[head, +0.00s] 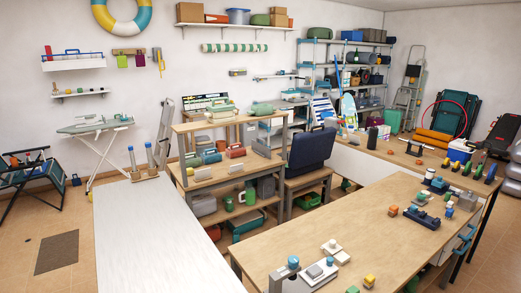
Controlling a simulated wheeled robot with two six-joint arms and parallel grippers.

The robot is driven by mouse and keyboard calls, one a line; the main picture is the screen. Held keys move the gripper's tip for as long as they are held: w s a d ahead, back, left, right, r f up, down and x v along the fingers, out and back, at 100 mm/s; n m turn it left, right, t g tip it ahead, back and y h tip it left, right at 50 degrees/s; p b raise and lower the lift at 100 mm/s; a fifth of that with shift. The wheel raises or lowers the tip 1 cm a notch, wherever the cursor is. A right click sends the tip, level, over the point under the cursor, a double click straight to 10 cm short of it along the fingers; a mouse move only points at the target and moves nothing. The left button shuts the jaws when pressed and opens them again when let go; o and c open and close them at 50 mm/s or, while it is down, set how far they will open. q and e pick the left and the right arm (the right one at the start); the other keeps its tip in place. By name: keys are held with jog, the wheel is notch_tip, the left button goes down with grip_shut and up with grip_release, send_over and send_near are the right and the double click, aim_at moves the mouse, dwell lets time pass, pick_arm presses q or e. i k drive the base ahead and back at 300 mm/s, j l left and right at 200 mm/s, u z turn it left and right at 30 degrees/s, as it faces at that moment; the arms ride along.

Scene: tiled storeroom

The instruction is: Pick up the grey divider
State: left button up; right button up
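I cannot single out the grey divider with certainty. A small grey upright piece (261,148) stands on the wooden two-level bench at the centre, right of a red item, and could be it. A lower grey piece (236,168) lies on the same bench level, nearer its front edge. Another pale grey block (203,174) sits further left on that level. Neither of my grippers shows in the head view.
A long white table (160,240) fills the front left, its top mostly bare. A wooden table (330,225) at the front right holds several small blocks and devices. Tiled floor (50,215) is open at left.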

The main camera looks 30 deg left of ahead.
aim_at(259, 149)
jog(key=u, duration=2.05)
jog(key=j+u, duration=0.25)
jog(key=i+j+u, duration=0.2)
jog(key=j, duration=0.2)
jog(key=i+j+u, duration=0.15)
jog(key=j, duration=0.3)
jog(key=i+j+u, duration=0.2)
jog(key=j, duration=0.25)
jog(key=i+j+u, duration=0.15)
jog(key=i+j, duration=0.25)
jog(key=i+j+z, duration=0.1)
jog(key=i+z, duration=0.15)
jog(key=i, duration=0.3)
jog(key=i+j+z, duration=0.2)
jog(key=i, duration=0.4)
jog(key=i+j+z, duration=0.15)
jog(key=i, duration=1.65)
jog(key=i+j+z, duration=0.1)
jog(key=i+z, duration=0.25)
jog(key=i, duration=1.5)
jog(key=i+z, duration=0.15)
jog(key=i, duration=0.45)
jog(key=i+j+z, duration=0.15)
jog(key=i, duration=0.45)
jog(key=i+j+z, duration=0.15)
jog(key=i, duration=0.45)
